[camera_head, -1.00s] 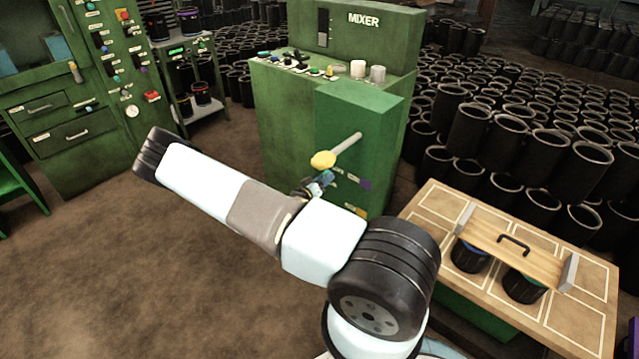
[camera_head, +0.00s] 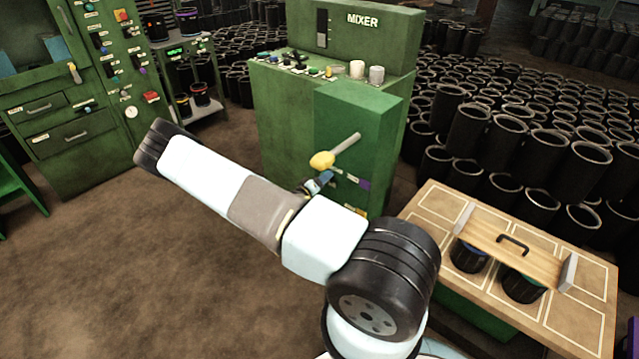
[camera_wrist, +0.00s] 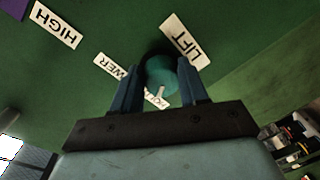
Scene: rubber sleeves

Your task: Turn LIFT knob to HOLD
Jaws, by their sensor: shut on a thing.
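The teal round knob (camera_wrist: 160,72) sits on the green panel in the wrist view, between the blue fingers of my gripper (camera_wrist: 160,84). The fingers are shut on it. Its pale pointer line points down in the picture, towards a small white label (camera_wrist: 156,103) that is partly covered and hard to read. The LIFT label (camera_wrist: 187,41) is at the knob's upper right; a label ending in "WER" (camera_wrist: 115,67) is at its left. In the head view my gripper (camera_head: 318,184) is at the mixer's green front box (camera_head: 358,115), and the knob is hidden.
A yellow-ended lever (camera_head: 334,152) sticks out just above my gripper. A HIGH label (camera_wrist: 56,25) is at the upper left in the wrist view. A wooden table (camera_head: 570,330) with black sleeves stands at the right. The floor at the left is clear.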

